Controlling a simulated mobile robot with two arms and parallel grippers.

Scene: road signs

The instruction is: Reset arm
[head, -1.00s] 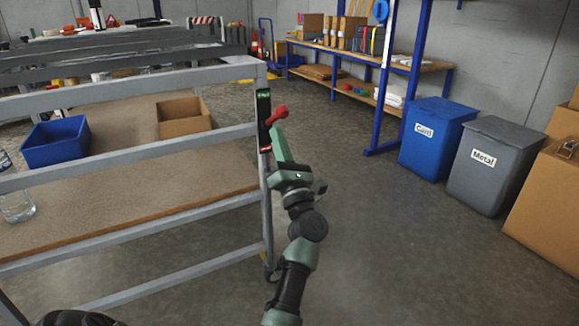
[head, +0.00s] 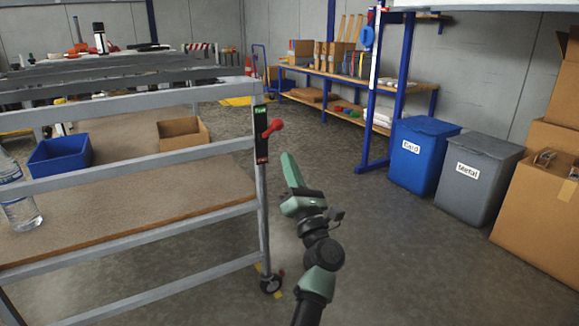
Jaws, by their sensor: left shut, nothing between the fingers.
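My left gripper (head: 289,166) shows in the middle of the head view, its green fingers shut and empty, pointing up and away from me. It is just right of the rack's corner post, below and right of a red-knobbed lever (head: 273,127), and apart from it in the picture. The lever sits on a dark switch plate (head: 261,134) with a green label at the top and a red one at the bottom. The knob points up and to the right. My right gripper is not in view.
A grey metal rack (head: 130,170) on casters fills the left, holding a blue bin (head: 60,158), a cardboard box (head: 183,134) and a water bottle (head: 20,200). Blue (head: 424,150) and grey (head: 474,178) waste bins and cardboard boxes (head: 540,215) stand right. The middle floor is clear.

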